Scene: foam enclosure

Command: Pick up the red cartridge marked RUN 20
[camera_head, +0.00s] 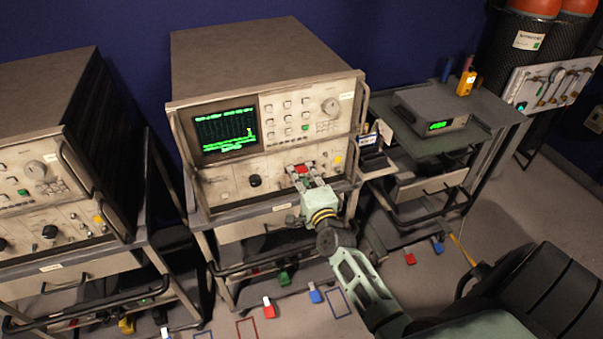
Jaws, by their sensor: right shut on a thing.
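A small red cartridge (302,169) is between the fingertips of my right gripper (303,174), at the lower front panel of the middle instrument. My right gripper is shut on it. Its marking is too small to read, and I cannot tell whether it touches the panel or sits in a slot. Another red cartridge with a white end (269,308) lies on the floor in front of the middle cart. A further red one (410,257) lies on the floor to the right. My left gripper is not in view.
The middle instrument (260,50) with a lit green screen stands on a cart. A second instrument (45,150) is at left. A small cart (470,105) with a meter is at right. Blue cartridges (314,293) and outlined rectangles (247,329) are on the floor.

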